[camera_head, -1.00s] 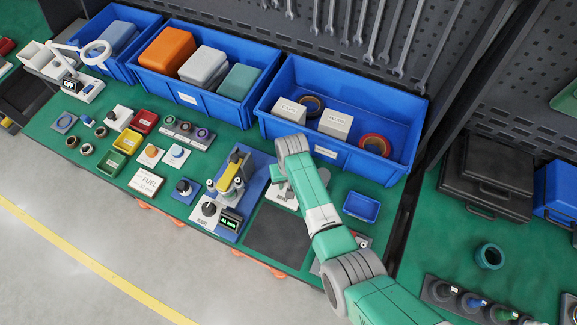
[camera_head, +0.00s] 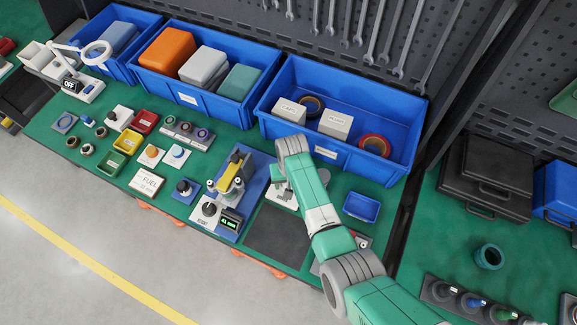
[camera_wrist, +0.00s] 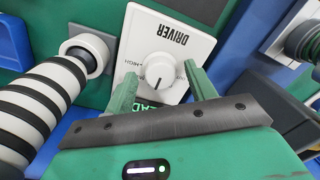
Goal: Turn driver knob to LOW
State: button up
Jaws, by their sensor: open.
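The driver panel (camera_wrist: 168,36) is a white plate marked DRIVER, seen in the wrist view. Its round white knob (camera_wrist: 160,70) has a dark pointer line directed toward the bottom of the picture. Small lettering beside the knob is partly hidden and hard to read. My gripper (camera_wrist: 162,82) is open, with one green finger on each side of the knob; I cannot tell whether either touches it. In the head view, the driver panel (camera_head: 284,196) is mostly hidden below the end of my arm.
A blue-based test fixture (camera_head: 232,190) with a yellow lever stands just left of my arm. A small blue tray (camera_head: 361,207) lies to the right. A large blue bin (camera_head: 340,155) stands behind. The dark mat (camera_head: 275,232) in front is bare.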

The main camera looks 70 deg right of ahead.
jog(key=shift+r, duration=0.1)
notch_tip(320, 180, up, 8)
jog(key=shift+s+f+p, duration=0.15)
jog(key=shift+f+p, duration=0.05)
jog(key=shift+p, duration=0.55)
